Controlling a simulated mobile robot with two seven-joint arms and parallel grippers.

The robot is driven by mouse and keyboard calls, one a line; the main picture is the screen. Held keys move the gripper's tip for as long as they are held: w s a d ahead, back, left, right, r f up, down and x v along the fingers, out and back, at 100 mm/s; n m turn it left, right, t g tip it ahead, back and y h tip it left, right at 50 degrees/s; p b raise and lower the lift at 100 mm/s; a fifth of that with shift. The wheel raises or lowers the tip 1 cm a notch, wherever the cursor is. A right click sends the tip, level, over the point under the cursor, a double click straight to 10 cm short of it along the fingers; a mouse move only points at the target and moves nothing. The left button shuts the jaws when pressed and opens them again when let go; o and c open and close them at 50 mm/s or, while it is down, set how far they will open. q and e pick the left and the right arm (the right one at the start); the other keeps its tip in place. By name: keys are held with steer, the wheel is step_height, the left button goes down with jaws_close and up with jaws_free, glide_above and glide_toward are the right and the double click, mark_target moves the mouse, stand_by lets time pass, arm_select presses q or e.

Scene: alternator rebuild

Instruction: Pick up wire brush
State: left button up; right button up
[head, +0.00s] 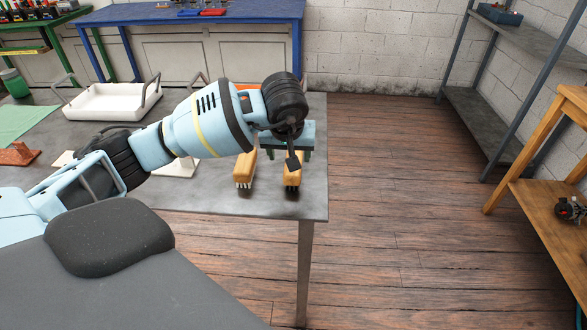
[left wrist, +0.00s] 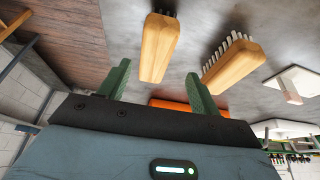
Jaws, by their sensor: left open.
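Two brushes with yellow-tan wooden handles lie near the right end of the grey table. One brush (head: 245,166) shows pale bristles and is on the left in the head view. The other brush (head: 293,178) is nearer the right edge, partly hidden by my left gripper (head: 287,154). I cannot tell which is the wire brush. In the left wrist view, one brush (left wrist: 160,46) lies in line with the gap between the green fingers of my open left gripper (left wrist: 159,70), which holds nothing. The second brush (left wrist: 233,62) lies outside the right finger. My right gripper is not in view.
The grey table (head: 220,202) also holds a white tray (head: 108,100), a green cloth (head: 22,122) and a rust-brown block (head: 17,154). An orange thing (left wrist: 176,105) lies beyond the fingers. A wooden stand (head: 545,190) is at the far right. The floor between is clear.

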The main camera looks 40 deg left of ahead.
arm_select(q)
steer(key=x, duration=0.4)
steer(key=shift+w+d+f, duration=0.25)
steer(key=shift+w, duration=0.15)
steer(key=shift+w+a+f, duration=0.1)
steer(key=shift+f, duration=0.1)
steer(key=shift+f, duration=0.25)
steer(key=shift+c, duration=0.3)
steer(key=c, duration=1.1)
steer(key=shift+o, duration=0.2)
step_height(320, 180, up, 10)
steer(key=shift+r, duration=0.25)
steer(key=o, duration=0.5)
steer(key=c, duration=0.3)
steer(key=shift+f, duration=0.1)
steer(key=shift+c, duration=0.2)
